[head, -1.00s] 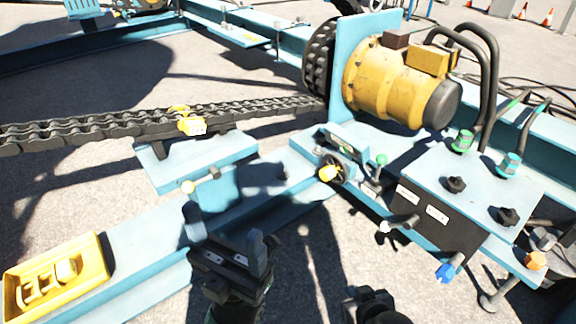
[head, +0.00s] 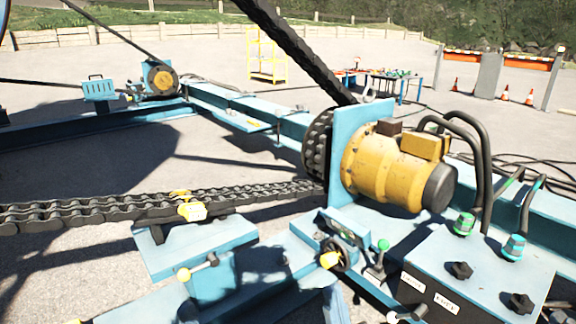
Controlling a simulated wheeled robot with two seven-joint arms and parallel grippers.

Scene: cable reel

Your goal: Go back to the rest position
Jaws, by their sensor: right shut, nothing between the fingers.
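The rest of that arm is below the picture.
A chain (head: 110,210) with a yellow link (head: 192,210) runs left of the yellow motor (head: 385,170). Open ground lies behind, with a yellow rack (head: 266,55).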

